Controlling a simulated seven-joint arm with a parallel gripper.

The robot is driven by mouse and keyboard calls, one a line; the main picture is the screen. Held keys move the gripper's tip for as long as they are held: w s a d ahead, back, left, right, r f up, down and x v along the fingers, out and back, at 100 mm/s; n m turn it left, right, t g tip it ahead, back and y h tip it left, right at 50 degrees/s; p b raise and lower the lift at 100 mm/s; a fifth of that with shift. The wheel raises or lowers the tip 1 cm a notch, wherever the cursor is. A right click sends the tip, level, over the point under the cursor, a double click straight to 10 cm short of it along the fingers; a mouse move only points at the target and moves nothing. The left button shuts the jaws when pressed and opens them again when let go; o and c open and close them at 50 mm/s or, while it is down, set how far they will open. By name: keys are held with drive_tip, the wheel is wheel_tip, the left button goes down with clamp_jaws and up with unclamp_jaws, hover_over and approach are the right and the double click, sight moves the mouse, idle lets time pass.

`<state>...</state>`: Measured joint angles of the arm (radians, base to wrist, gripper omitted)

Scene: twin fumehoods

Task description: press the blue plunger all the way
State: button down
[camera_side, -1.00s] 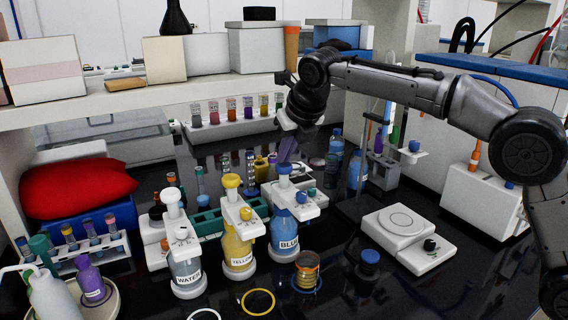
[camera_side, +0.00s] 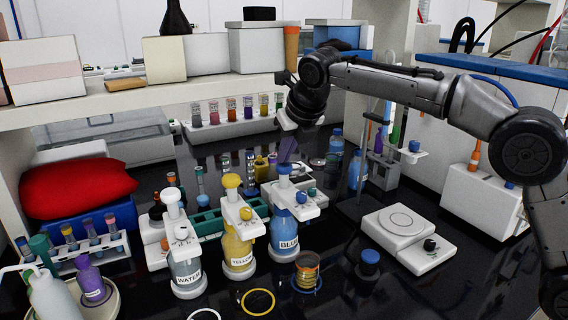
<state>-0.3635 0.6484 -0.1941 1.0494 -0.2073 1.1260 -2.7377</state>
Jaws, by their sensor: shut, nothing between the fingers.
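The blue plunger (camera_side: 284,171) is the blue cap on top of the dispenser bottle labelled BLUE (camera_side: 284,236), which holds blue liquid and stands upright on the black bench. A white dispenser head sits between the cap and the bottle. My gripper (camera_side: 287,157) is shut and points down just above the blue plunger. Its purple-grey fingers appear at or very near the cap top; I cannot tell whether they touch it. The yellow plunger (camera_side: 231,181) and the white one on the water bottle (camera_side: 170,195) stand to the left.
The bottles labelled YELLOW (camera_side: 237,250) and WATER (camera_side: 187,275) stand close on the left. A small jar (camera_side: 306,268) and a blue-capped jar (camera_side: 369,263) stand in front and to the right. A white balance (camera_side: 401,221) is further right. A shelf (camera_side: 130,100) runs behind.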

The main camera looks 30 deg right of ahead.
drive_tip(key=shift+f, duration=1.15)
drive_tip(key=shift+r, duration=1.5)
drive_tip(key=shift+f, duration=0.8)
drive_tip(key=shift+r, duration=0.85)
